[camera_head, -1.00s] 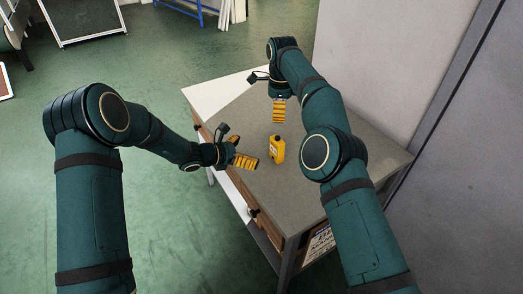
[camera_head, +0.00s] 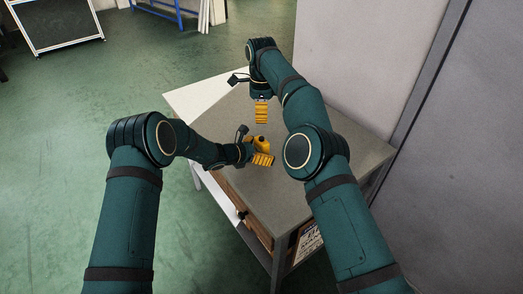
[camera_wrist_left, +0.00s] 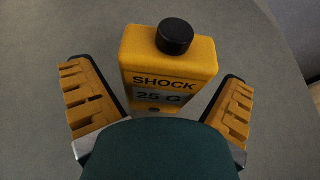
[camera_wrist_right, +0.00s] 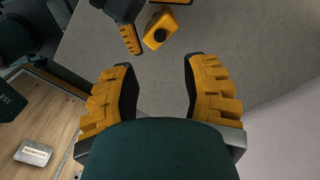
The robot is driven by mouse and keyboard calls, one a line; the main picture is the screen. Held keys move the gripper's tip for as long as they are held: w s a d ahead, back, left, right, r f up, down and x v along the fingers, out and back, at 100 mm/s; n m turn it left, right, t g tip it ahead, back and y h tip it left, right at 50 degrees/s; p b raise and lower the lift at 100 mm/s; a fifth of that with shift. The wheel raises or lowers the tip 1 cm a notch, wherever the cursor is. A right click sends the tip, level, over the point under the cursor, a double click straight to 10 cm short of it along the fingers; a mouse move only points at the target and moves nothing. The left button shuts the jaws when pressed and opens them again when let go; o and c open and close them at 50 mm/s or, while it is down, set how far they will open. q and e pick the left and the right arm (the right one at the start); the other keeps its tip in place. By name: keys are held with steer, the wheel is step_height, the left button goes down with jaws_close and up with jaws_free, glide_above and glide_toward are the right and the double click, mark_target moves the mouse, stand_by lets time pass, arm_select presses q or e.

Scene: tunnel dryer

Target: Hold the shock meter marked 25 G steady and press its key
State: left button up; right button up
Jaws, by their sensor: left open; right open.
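The shock meter (camera_wrist_left: 168,72) is a yellow upright box with a black round key (camera_wrist_left: 174,36) on top. Its face reads "SHOCK" and "25 G". In the left wrist view it stands between the two yellow fingers of my left gripper (camera_wrist_left: 158,105), which is open, with gaps on both sides. In the head view my left gripper (camera_head: 256,157) largely hides the meter (camera_head: 261,143). My right gripper (camera_head: 261,112) is open and empty, above the table and farther back. In the right wrist view (camera_wrist_right: 163,95) the meter (camera_wrist_right: 158,31) shows at the top, beyond its fingers.
The grey table top (camera_head: 305,170) is clear around the meter. A wall (camera_head: 345,60) stands close along the table's right side. A white strip (camera_head: 190,95) runs along the left back edge. A labelled wooden box (camera_wrist_right: 35,150) shows below the table edge.

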arm_select(q)
steer(key=c, duration=1.3)
arm_select(e)
jaws_close()
